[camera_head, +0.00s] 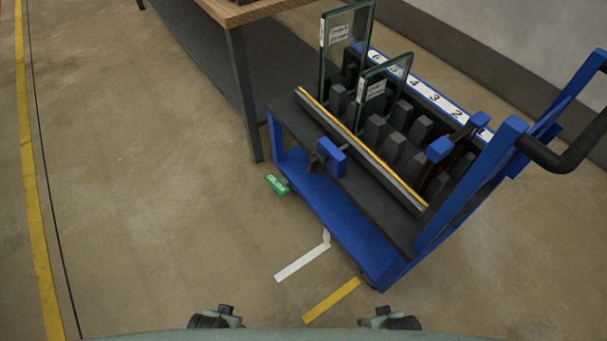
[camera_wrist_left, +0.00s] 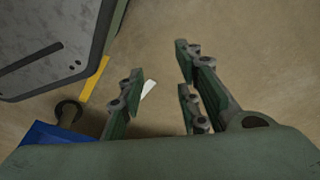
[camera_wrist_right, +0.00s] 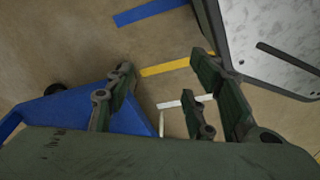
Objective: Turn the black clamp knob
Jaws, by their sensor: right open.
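The black clamp knob (camera_head: 317,160) sticks out from a blue clamp block (camera_head: 332,151) on the near side of the cart, below the yellow-edged rail. The blue cart (camera_head: 343,222) carries two upright glass panels in its rack. My left gripper (camera_wrist_left: 158,62) is open and empty in the left wrist view, above the floor. My right gripper (camera_wrist_right: 161,63) is open and empty in the right wrist view, with blue cart frame (camera_wrist_right: 75,108) at the left. Neither wrist view shows the knob.
A wooden-topped table (camera_head: 245,12) with a dark leg stands behind the cart. A black handle (camera_head: 570,155) projects at the right. A green item (camera_head: 277,184) lies by the cart's corner. White tape (camera_head: 302,260) and yellow tape (camera_head: 331,300) mark the floor. Left floor is clear.

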